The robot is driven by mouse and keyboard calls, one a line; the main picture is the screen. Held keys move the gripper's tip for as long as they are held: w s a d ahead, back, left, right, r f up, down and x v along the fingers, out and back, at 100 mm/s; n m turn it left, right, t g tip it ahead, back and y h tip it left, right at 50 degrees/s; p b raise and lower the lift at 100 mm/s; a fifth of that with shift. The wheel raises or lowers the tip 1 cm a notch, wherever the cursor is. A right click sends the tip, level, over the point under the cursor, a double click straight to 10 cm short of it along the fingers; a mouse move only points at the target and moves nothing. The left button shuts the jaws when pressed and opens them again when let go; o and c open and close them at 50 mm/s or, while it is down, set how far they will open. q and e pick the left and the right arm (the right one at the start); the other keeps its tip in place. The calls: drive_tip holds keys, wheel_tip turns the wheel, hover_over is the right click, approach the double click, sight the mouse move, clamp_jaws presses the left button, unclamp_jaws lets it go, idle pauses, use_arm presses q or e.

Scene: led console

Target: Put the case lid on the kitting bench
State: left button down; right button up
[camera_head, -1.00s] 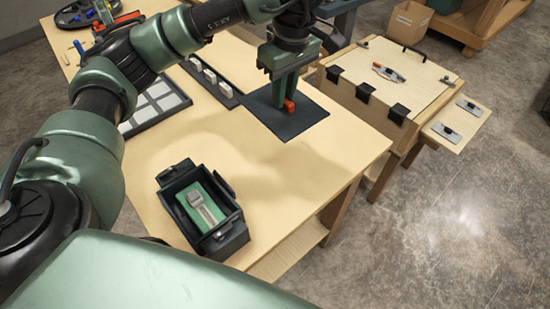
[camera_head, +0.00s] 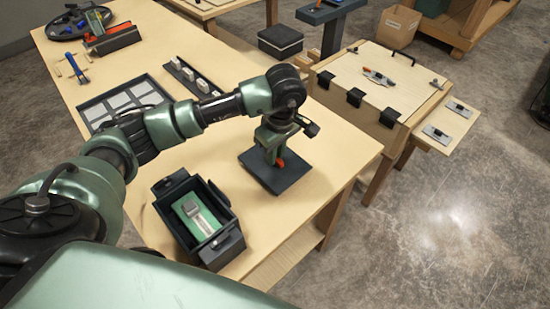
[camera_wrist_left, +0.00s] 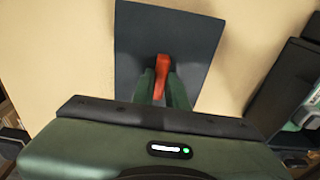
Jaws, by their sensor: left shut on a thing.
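The case lid (camera_head: 258,175) is a dark flat panel with a red-orange handle (camera_wrist_left: 162,75). My left gripper (camera_head: 275,155) is shut on that handle, its green fingers on either side of it. The lid looks level, low over or on the bare wood of the bench (camera_head: 330,150), right of the open black case (camera_head: 226,243). Whether it touches the wood I cannot tell. The case holds a green board (camera_head: 190,222) with a grey part on it. In the left wrist view the lid (camera_wrist_left: 135,40) lies beyond my fingers. My right gripper is not in view.
A grey-celled tray (camera_head: 125,97) and a dark rail with white blocks (camera_head: 190,75) lie farther back on the bench. A wooden cabinet with black clips (camera_head: 375,65) stands to the right. Bare wood shows around the lid.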

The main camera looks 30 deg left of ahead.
sight(279, 161)
use_arm(q)
wheel_tip(279, 161, down, 2)
drive_tip(key=shift+f, duration=0.5)
drive_tip(key=c, duration=1.4)
unclamp_jaws()
drive_tip(key=shift+r, duration=0.15)
drive_tip(key=r, duration=0.3)
drive_tip(key=d+r+b, duration=0.1)
drive_tip(key=r, duration=0.3)
drive_tip(key=r+b, duration=0.1)
drive_tip(key=r, duration=0.3)
drive_tip(key=shift+s+d, duration=0.15)
drive_tip(key=shift+s, duration=0.05)
drive_tip(key=shift+r, duration=0.45)
